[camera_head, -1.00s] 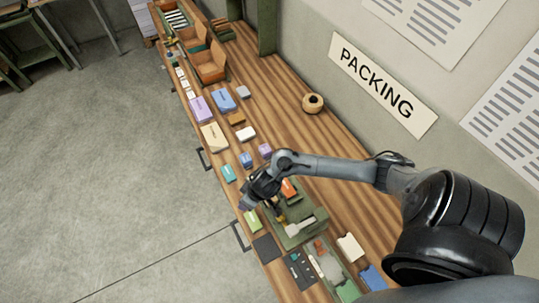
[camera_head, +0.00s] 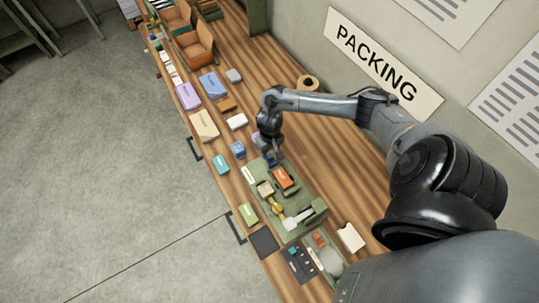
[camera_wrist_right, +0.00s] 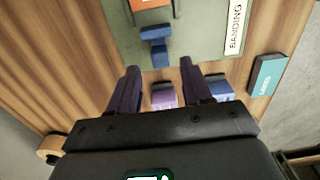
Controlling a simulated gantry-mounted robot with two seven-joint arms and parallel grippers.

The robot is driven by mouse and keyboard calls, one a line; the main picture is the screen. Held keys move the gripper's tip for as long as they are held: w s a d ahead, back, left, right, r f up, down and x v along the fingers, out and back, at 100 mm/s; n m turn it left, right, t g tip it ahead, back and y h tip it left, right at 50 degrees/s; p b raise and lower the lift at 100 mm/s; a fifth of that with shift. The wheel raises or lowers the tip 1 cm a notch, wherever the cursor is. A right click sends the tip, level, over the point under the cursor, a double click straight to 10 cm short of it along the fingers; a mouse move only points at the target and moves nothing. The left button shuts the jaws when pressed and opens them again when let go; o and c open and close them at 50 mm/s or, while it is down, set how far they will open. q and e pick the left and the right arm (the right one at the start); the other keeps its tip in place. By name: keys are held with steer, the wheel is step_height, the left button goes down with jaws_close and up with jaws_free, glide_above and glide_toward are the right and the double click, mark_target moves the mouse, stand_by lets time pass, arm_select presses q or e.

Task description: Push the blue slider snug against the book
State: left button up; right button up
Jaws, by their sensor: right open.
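The blue slider (camera_wrist_right: 155,45) is on the green fixture (camera_wrist_right: 192,40), just beyond my right fingertips in the right wrist view. In the head view the slider (camera_head: 274,158) is partly hidden by my right gripper (camera_head: 270,150). The orange book (camera_head: 283,177) lies on the fixture; its edge (camera_wrist_right: 150,4) shows at the top of the wrist view. A narrow strip of green separates slider and book. My right gripper (camera_wrist_right: 159,70) is open and points down at the slider's end away from the book; contact cannot be told. My left gripper is out of view.
A purple block (camera_wrist_right: 163,95), a blue block (camera_wrist_right: 220,88) and a teal box (camera_wrist_right: 267,76) stand near the fixture. A tape roll (camera_head: 308,83) is by the wall.

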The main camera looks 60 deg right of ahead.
mark_target(270, 156)
steer(key=shift+f, duration=2)
jaws_close()
